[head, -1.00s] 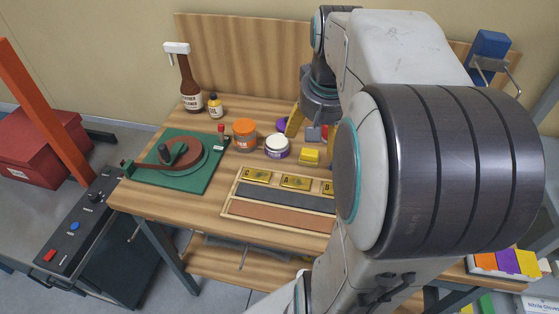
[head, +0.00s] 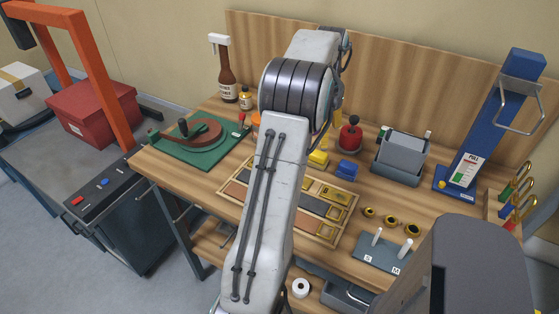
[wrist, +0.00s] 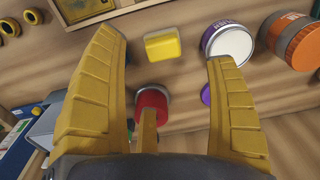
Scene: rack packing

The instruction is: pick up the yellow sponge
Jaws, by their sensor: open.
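The yellow sponge (head: 318,158) is a small block lying on the wooden bench, just behind the tray with brass plates and right of my arm in the head view. In the wrist view the yellow sponge (wrist: 163,45) lies flat in the upper middle. My gripper (wrist: 164,55) is open, with its yellow fingers spread left and right of the sponge in that view, and nothing is held. Its height above the sponge is hard to judge. In the head view my arm hides most of the gripper.
A white-lidded purple jar (wrist: 229,42) and an orange jar (wrist: 290,40) stand right of the sponge in the wrist view. A red-topped item (wrist: 151,102) stands near the fingers. A blue block (head: 347,169) and the wooden tray (head: 345,225) are close by in the head view.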

